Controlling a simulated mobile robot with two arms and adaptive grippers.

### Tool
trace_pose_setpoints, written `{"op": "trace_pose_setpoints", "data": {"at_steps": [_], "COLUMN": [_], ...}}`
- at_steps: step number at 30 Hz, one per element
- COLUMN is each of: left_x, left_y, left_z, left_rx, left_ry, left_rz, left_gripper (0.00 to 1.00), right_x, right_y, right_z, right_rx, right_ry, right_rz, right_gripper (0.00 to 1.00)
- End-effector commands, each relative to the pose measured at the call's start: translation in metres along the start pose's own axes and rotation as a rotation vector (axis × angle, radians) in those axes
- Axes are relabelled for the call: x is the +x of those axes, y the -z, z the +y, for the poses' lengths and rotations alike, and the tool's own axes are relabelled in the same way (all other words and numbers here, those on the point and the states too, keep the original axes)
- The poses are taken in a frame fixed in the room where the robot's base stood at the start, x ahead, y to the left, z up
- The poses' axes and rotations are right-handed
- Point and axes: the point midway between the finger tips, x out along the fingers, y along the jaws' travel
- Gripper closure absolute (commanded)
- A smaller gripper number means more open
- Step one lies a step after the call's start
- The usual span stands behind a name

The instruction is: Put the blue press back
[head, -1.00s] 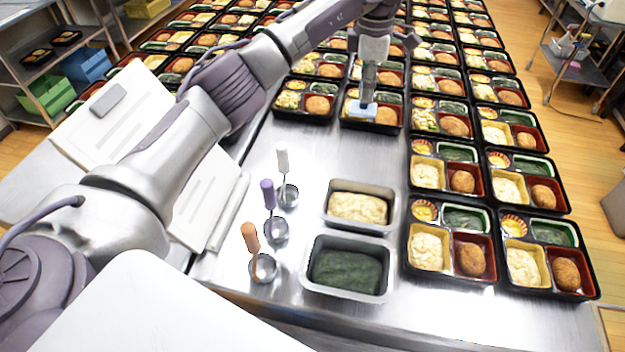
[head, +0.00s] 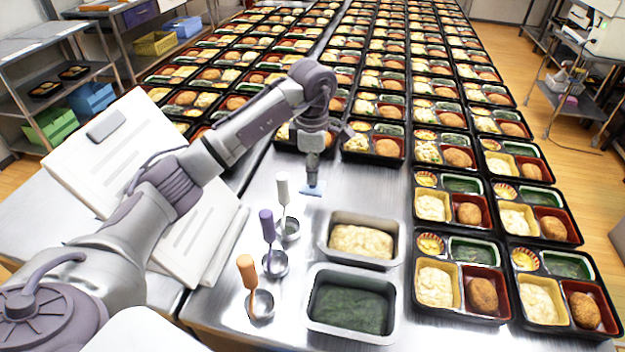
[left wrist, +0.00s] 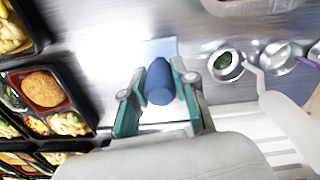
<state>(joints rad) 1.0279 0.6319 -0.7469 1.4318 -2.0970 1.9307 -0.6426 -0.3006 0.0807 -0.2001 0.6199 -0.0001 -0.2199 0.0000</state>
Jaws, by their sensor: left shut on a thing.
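The blue press shows a light blue flat plate (head: 313,188) below my left gripper (head: 314,150) in the head view. In the left wrist view, its dark blue handle (left wrist: 160,82) stands between the two teal-padded fingers of my left gripper (left wrist: 158,100), which is shut on it. The pale blue plate (left wrist: 160,48) shows beyond the handle. The press is over bare steel table (head: 345,195), behind the row of small metal cups; I cannot tell whether it touches the table. My right gripper is not in view.
Metal pans of pale food (head: 395,240) and dark greens (head: 395,312) are to the right. Rows of filled bento trays (head: 402,162) lie behind and right. An open binder-like board (head: 85,150) is at left.

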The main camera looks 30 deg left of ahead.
Motion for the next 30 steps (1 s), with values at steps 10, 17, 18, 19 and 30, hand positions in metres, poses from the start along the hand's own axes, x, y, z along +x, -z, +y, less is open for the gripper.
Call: {"op": "trace_pose_setpoints", "data": {"at_steps": [10,17,18,19,30], "left_x": [0.039,0.041,0.041,0.042,0.043], "left_y": [0.001,0.001,0.001,0.001,0.001], "left_z": [-0.001,0.000,0.000,0.000,-0.001], "left_rx": [0.001,0.001,0.001,0.001,0.001], "left_ry": [0.001,-0.001,-0.001,0.000,0.000], "left_rz": [-0.001,-0.001,-0.001,-0.001,-0.001], "left_gripper": [1.00,1.00,1.00,1.00,0.47], "right_x": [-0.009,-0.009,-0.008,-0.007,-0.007], "right_y": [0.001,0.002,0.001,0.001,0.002], "right_z": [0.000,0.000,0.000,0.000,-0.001], "right_rx": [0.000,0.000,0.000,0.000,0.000], "right_ry": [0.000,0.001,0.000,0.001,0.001], "right_rz": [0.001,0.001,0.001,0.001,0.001], "right_gripper": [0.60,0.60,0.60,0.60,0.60]}}
